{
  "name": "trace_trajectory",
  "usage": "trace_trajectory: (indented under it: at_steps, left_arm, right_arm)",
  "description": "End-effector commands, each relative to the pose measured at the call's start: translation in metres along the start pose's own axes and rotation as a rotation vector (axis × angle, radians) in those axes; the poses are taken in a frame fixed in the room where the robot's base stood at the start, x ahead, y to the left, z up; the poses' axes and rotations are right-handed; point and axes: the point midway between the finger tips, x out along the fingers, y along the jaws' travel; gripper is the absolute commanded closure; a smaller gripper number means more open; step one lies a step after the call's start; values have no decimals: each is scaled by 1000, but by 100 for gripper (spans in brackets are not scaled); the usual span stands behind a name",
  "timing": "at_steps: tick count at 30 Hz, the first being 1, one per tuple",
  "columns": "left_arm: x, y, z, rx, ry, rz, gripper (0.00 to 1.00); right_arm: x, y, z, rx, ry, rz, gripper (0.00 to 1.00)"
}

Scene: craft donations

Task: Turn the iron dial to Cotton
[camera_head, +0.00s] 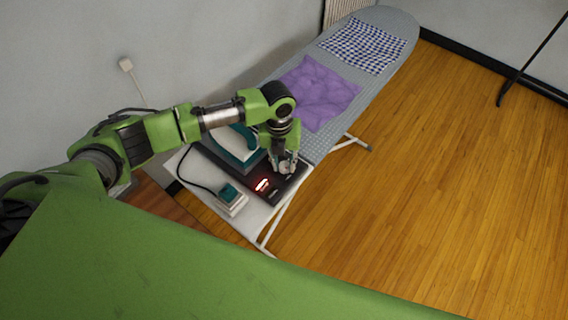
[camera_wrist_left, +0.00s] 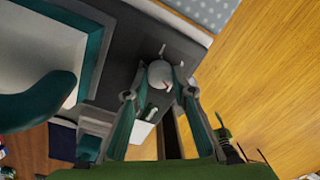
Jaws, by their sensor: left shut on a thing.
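The iron (camera_head: 233,146), teal and white, rests on a dark base (camera_head: 290,184) at the near end of the ironing board. It also shows at the left of the left wrist view (camera_wrist_left: 42,60). The Cotton label cannot be read. My right gripper is not in view.
A red lit display (camera_head: 262,185) is on the base near the dial. A small teal-and-white box (camera_head: 231,199) stands beside it, with a black cord nearby. Purple cloth (camera_head: 318,93) and checked cloth (camera_head: 362,46) lie farther along the board. The wooden floor at right is mostly clear.

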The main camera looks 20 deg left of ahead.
Motion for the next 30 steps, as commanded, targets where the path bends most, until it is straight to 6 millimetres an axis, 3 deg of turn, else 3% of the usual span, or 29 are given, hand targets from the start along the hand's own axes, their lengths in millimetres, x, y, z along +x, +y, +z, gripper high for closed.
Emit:
trace_trajectory:
  at_steps: [23, 24, 25, 30]
  left_arm:
    - [-4, 0, 4, 101, -4, -2, 98]
    - [-4, 0, 5, 101, -4, -2, 68]
    - [-3, 0, 4, 101, -4, -2, 61]
    - [-2, 0, 3, 101, 0, -1, 59]
  right_arm:
    - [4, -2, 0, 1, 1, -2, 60]
    - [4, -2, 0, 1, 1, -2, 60]
    - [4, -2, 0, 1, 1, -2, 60]
    - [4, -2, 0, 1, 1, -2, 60]
